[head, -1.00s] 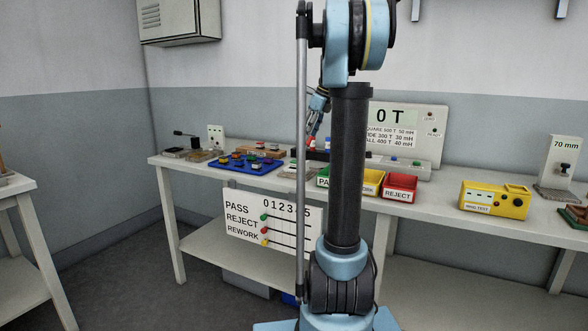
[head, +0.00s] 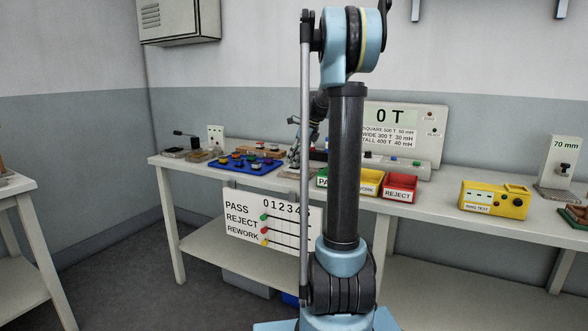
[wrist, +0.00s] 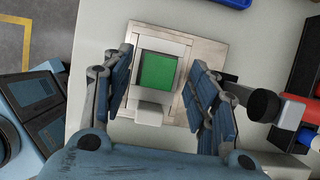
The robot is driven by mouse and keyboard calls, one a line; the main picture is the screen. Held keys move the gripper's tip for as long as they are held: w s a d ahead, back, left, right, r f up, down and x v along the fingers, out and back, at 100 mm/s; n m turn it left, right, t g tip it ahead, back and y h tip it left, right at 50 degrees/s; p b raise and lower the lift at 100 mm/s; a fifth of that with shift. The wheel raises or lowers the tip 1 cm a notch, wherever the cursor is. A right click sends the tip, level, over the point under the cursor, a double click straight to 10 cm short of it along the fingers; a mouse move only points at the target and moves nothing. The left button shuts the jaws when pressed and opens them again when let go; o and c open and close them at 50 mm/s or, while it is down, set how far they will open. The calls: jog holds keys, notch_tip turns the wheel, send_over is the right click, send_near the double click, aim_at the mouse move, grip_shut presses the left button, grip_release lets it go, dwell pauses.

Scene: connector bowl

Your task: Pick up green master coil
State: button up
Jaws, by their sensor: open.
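The green master coil (wrist: 158,73) shows in the wrist view as a green square block in a pale holder on a square metal plate (wrist: 200,48). My gripper (wrist: 158,82) is open above it, with one finger on each side of the plate and the green block between them. I cannot tell how high the fingertips are above the coil. In the head view my gripper (head: 294,158) is low over the bench, right of the blue tray. The coil is not clearly visible there.
The blue tray (head: 250,168) with several coloured coils stands left of my gripper. A red bin (head: 401,186) and a yellow tester (head: 494,200) are further right on the bench (head: 440,192). In the wrist view, a dark rack with red and blue parts (wrist: 300,112) is close on the right.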

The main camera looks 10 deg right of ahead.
jog(key=shift+w+a+f, duration=0.15)
jog(key=shift+f, duration=0.35)
jog(key=c, duration=1.2)
jog(key=shift+o, duration=0.2)
